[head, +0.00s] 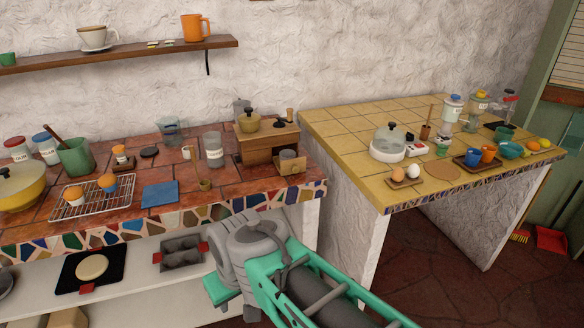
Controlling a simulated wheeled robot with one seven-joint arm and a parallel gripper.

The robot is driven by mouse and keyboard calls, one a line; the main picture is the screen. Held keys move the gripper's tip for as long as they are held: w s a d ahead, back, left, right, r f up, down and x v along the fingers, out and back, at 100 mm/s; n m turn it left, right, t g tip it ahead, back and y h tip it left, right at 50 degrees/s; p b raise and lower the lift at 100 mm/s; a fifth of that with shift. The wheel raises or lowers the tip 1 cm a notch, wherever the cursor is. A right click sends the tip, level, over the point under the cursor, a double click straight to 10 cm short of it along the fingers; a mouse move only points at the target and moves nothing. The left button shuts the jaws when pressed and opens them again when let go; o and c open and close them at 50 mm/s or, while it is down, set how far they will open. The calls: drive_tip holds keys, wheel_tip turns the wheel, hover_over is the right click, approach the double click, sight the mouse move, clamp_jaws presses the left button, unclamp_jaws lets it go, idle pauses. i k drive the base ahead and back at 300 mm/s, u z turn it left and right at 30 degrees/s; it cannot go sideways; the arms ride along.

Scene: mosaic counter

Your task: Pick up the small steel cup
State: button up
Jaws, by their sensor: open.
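The fingers of my gripper do not show. Nothing covers the cup.
The wooden box (265,147) with an olive pot (249,121) stands behind the cup. A gap separates the yellow counter (345,140). Bare counter lies front left of the cup.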

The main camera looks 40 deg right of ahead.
sight(287, 155)
drive_tip(key=u, duration=0.45)
drive_tip(key=i, duration=0.95)
drive_tip(key=z, duration=1.05)
drive_tip(key=i, duration=0.5)
